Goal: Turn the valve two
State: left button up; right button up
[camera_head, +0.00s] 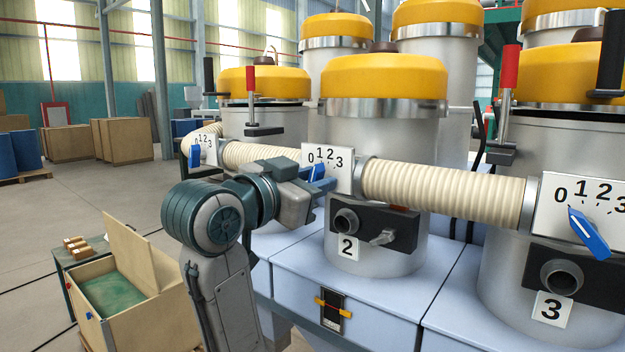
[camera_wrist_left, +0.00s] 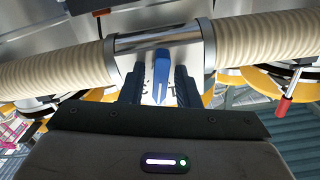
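Valve two is a blue handle (camera_head: 318,171) on a white dial plate (camera_head: 343,168) marked 0 to 3, above the label 2 (camera_head: 347,247). My left gripper (camera_head: 323,184) is at this handle, which it partly covers in the head view. In the left wrist view the handle (camera_wrist_left: 162,75) stands between the two dark fingers of my left gripper (camera_wrist_left: 160,88). Gaps show on both sides of it, so the gripper looks open around the handle. The number the handle points at is hard to tell. My right gripper is not in view.
Ribbed hoses (camera_head: 440,188) run along both sides of the dial. Another blue handle (camera_head: 589,233) is on the right dial, above label 3 (camera_head: 551,309), and one more (camera_head: 195,155) is at the left. Outlets jut below the dials. A wooden crate (camera_head: 165,310) stands at lower left.

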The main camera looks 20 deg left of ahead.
pick_arm(q)
jog(key=shift+s, duration=0.1)
jog(key=shift+b+v, duration=1.8)
jog(key=shift+v, duration=3.55)
